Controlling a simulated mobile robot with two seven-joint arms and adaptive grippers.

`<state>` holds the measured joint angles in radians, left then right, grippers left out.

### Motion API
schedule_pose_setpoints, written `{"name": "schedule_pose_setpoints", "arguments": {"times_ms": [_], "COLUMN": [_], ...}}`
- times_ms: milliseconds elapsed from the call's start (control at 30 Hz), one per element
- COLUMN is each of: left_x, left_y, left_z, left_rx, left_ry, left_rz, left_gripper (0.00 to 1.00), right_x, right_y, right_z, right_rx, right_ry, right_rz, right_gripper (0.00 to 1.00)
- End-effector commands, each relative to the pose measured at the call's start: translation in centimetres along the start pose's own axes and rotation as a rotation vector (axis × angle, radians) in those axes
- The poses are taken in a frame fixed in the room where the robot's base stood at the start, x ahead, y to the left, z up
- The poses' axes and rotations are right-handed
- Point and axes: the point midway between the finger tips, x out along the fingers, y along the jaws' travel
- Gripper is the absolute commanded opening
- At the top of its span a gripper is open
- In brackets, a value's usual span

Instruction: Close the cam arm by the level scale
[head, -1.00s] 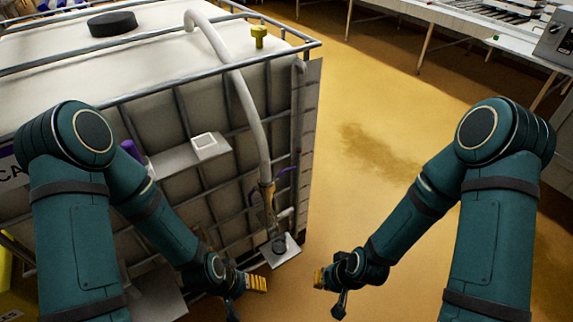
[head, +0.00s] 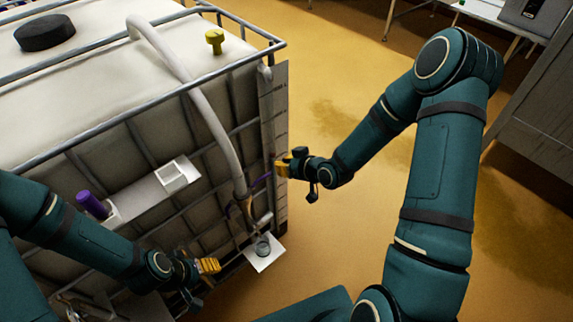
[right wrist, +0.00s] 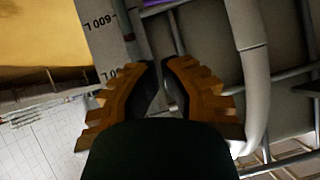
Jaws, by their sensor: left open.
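The level scale (head: 280,120) is a pale upright strip with marks at the tank's near right corner; it shows in the right wrist view (right wrist: 103,40). The purple cam arm (head: 262,180) sticks out beside the scale, near the hose's lower end. A purple part (right wrist: 160,10) shows at the top of the right wrist view, partly cut off. My right gripper (head: 283,163) is at the scale's edge, close to the cam arm; its fingers (right wrist: 158,66) are apart with nothing visibly held. My left gripper (head: 209,266) is open and empty before the cage, lower left of the cam arm.
The caged white tank (head: 100,95) fills the left. A pale hose (head: 213,120) runs down its front to a small plate (head: 264,256) with a dark round part. A ledge (head: 140,194) carries a white box and a purple cylinder. Open yellow floor (head: 345,200) lies right.

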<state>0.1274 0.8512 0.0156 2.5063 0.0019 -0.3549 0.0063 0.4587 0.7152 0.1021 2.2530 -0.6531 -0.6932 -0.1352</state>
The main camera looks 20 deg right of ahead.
Motion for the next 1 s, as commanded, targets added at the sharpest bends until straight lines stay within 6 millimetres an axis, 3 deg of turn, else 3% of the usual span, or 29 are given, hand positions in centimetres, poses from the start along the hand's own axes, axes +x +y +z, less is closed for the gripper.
{"name": "schedule_pose_setpoints", "arguments": {"times_ms": [200, 400, 600, 1000], "left_x": [0.6, 1.0, 1.1, 1.1], "left_y": [-0.2, -0.4, -0.4, -0.4], "left_z": [0.2, 0.4, 0.5, 0.5], "left_rx": [0.002, 0.003, 0.004, 0.004], "left_ry": [-0.005, -0.009, -0.011, -0.012], "left_rz": [0.001, 0.001, 0.001, 0.001], "left_gripper": [0.65, 0.65, 0.65, 0.65], "right_x": [4.6, 7.2, 8.3, 8.5], "right_y": [-0.1, -0.1, -0.1, -0.1], "right_z": [0.2, 1.6, 2.7, 2.9], "right_rx": [0.001, 0.004, 0.002, 0.002], "right_ry": [-0.001, -0.005, -0.002, -0.002], "right_rz": [-0.002, -0.001, -0.001, 0.0], "right_gripper": [0.0, 0.0, 0.0, 0.0]}}
